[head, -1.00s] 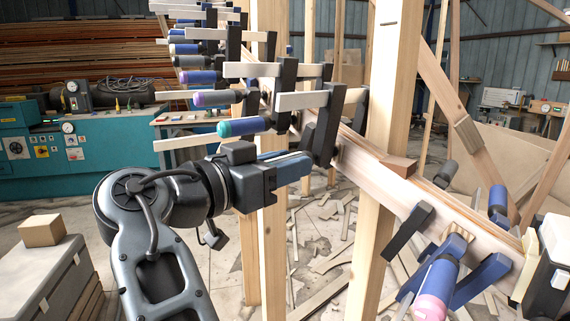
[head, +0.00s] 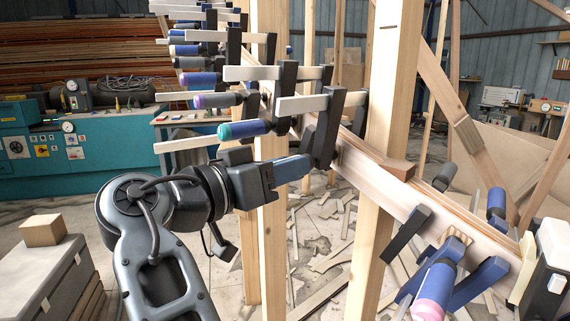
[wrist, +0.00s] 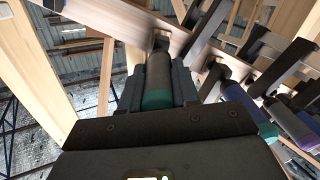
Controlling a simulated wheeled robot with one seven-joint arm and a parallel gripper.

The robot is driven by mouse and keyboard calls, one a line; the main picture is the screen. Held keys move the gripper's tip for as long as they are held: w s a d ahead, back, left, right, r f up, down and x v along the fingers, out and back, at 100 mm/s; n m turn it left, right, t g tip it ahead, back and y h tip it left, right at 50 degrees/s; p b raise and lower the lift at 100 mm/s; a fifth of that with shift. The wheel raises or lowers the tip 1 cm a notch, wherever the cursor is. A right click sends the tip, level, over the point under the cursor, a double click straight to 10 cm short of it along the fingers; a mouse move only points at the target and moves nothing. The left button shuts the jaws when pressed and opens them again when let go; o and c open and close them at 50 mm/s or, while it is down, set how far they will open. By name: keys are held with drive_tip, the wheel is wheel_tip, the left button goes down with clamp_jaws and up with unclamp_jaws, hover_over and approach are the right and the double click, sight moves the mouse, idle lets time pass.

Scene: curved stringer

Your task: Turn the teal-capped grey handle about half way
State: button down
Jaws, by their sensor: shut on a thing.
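The teal-capped grey handle (wrist: 157,76) shows in the wrist view, its teal cap (wrist: 157,99) toward the camera and its far end at a dark mount on the wooden beam. My gripper (wrist: 156,72) is shut on it, with a dark finger on either side. In the head view my gripper (head: 296,168) reaches to the right at the beam, by dark clamp bars, and hides the handle there. A separate blue handle with a teal cap (head: 243,130) sits just above my gripper and is apart from it.
The curved wooden beam (head: 375,182) carries several clamps with blue or purple handles. A pink-capped blue handle (head: 437,283) stands at the lower right. An upright post (head: 394,85) is beyond my gripper. Wood scraps lie on the floor. A box stack (head: 45,270) stands at the lower left.

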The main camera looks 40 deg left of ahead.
drive_tip(key=n+p, duration=0.1)
drive_tip(key=n, duration=0.2)
drive_tip(key=shift+r+n+p, duration=0.15)
drive_tip(key=shift+n+p, duration=0.25)
drive_tip(key=n+p, duration=0.3)
drive_tip(key=n, duration=0.1)
drive_tip(key=shift+n, duration=0.3)
drive_tip(key=n+p, duration=0.2)
drive_tip(key=n, duration=0.1)
drive_tip(key=shift+a+p, duration=0.1)
drive_tip(key=shift+p, duration=0.2)
drive_tip(key=shift+f+n+p, duration=0.2)
drive_tip(key=shift+n+p, duration=0.4)
drive_tip(key=shift+n, duration=1.1)
drive_tip(key=c, duration=0.8)
unclamp_jaws()
